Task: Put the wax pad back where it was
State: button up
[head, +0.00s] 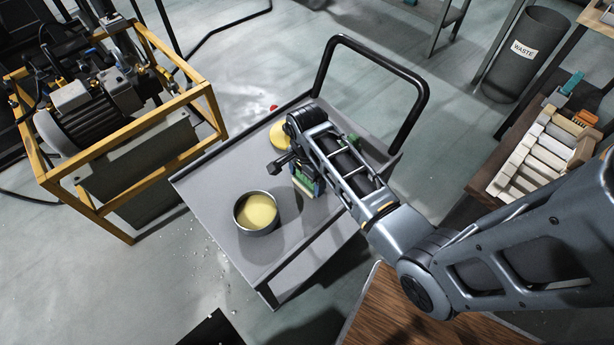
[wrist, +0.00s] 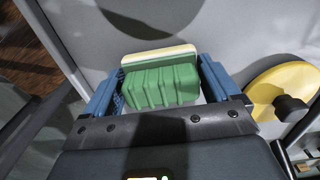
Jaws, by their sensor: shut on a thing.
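My gripper (wrist: 158,88) is shut on a green ribbed block (wrist: 160,88) with a cream layer along its far side. One blue finger is on each side of it. In the head view my gripper (head: 306,182) is low over the grey cart top, partly hidden by my arm. Whether the block touches the cart is unclear. A yellow disc with a dark knob (wrist: 268,88) lies right of my gripper in the wrist view; it also shows behind my arm in the head view (head: 278,136). A round dark tin with yellow filling (head: 257,211) stands front left. Which piece is the wax pad is unclear.
The cart top (head: 222,183) is clear at its left. A black handle (head: 375,60) rises at its far end. A yellow-framed machine (head: 110,120) stands left, a waste bin (head: 525,55) back right, and a rack of blocks (head: 535,155) right.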

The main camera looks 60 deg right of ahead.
jog(key=o, duration=1)
jog(key=shift+f, duration=0.1)
notch_tip(320, 180, up, 12)
jog(key=shift+r+p, duration=0.15)
jog(key=shift+p, duration=0.35)
jog(key=s+a+f+n+t+h, duration=0.3)
jog(key=s+a+n+t, duration=0.4)
jog(key=s+n, duration=0.45)
jog(key=s+a+r+n+t+y, duration=0.1)
jog(key=s+a+r+n+t, duration=0.1)
jog(key=r, duration=0.5)
jog(key=s+a+r+n+t+y, duration=0.1)
jog(key=s+a+r+n+t, duration=0.2)
jog(key=s+a+r+n, duration=0.1)
jog(key=s+a+r+n+t+y, duration=0.1)
jog(key=s+a+r+n+t, duration=0.2)
jog(key=r, duration=0.7)
jog(key=shift+s+a+r+n, duration=0.1)
jog(key=shift+s+a+n, duration=0.1)
jog(key=shift+s+a, duration=0.55)
jog(key=shift+s+a+r+n, duration=0.15)
jog(key=shift+s+a, duration=0.4)
jog(key=shift+s, duration=0.3)
